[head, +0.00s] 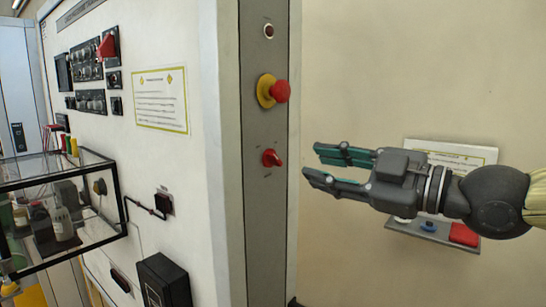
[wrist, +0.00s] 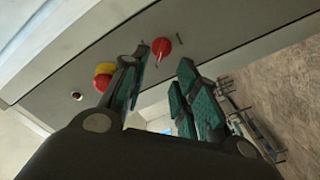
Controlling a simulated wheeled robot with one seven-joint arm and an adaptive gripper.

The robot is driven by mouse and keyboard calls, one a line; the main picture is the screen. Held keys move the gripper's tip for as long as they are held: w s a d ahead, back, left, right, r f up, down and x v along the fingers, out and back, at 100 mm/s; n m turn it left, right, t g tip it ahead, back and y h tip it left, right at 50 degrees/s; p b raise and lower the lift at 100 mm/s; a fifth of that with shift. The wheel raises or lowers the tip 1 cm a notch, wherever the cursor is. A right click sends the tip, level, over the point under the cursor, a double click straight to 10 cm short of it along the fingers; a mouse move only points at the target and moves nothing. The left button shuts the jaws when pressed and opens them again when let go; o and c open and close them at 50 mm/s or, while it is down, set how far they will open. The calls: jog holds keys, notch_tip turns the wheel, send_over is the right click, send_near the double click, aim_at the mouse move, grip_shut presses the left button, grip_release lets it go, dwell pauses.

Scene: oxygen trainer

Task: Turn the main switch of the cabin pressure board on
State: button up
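A small red rotary switch (head: 271,158) sits low on the grey vertical panel strip (head: 264,212), with small marks above and below it. I take it as the main switch; its label is too small to read, and I cannot tell which position its handle is in. My gripper (head: 312,160) is open and empty, just right of the switch at about its height, with a visible gap in the picture. In the wrist view the red switch (wrist: 162,48) shows beyond the fingertips, close to the left finger's tip.
A red mushroom button on a yellow base (head: 273,90) is above the switch, with a round dark fitting (head: 268,31) higher up. A white board with instruments (head: 88,60) and a glass case (head: 60,210) are at left. A grey tray (head: 432,232) with coloured items is behind my gripper.

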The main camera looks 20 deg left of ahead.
aim_at(278, 158)
jog(key=shift+p+x, duration=0.95)
jog(key=shift+x, duration=3.4)
grip_shut()
jog(key=shift+r, duration=0.1)
